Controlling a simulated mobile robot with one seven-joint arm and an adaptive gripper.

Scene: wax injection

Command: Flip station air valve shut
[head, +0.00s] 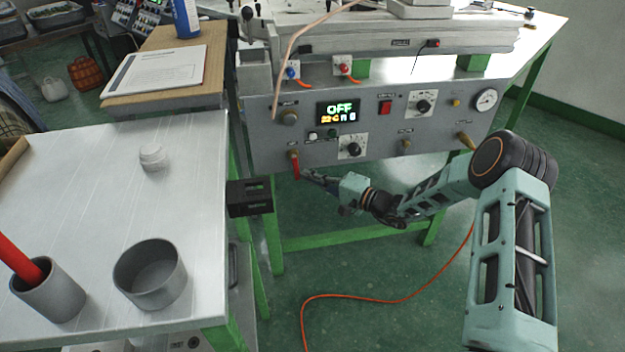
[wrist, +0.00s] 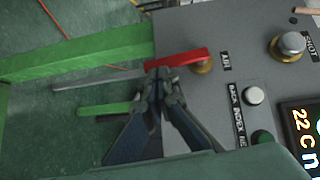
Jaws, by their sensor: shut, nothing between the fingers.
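The station air valve has a red lever (head: 296,168) on a brass fitting (head: 293,154) at the lower left of the grey panel. The lever hangs down from the fitting. In the wrist view the red lever (wrist: 180,58) lies beside the "AIR" label (wrist: 226,61), its free end pointing left, away from the panel's displays. My gripper (head: 306,175) is shut and empty, just right of the lever's lower end. In the wrist view the fingertips of my gripper (wrist: 162,76) are at the lever's free end; I cannot tell if they touch it.
A black box (head: 249,197) sits left of the gripper. A metal table (head: 90,200) holds cups. An orange hose (head: 370,299) lies on the floor.

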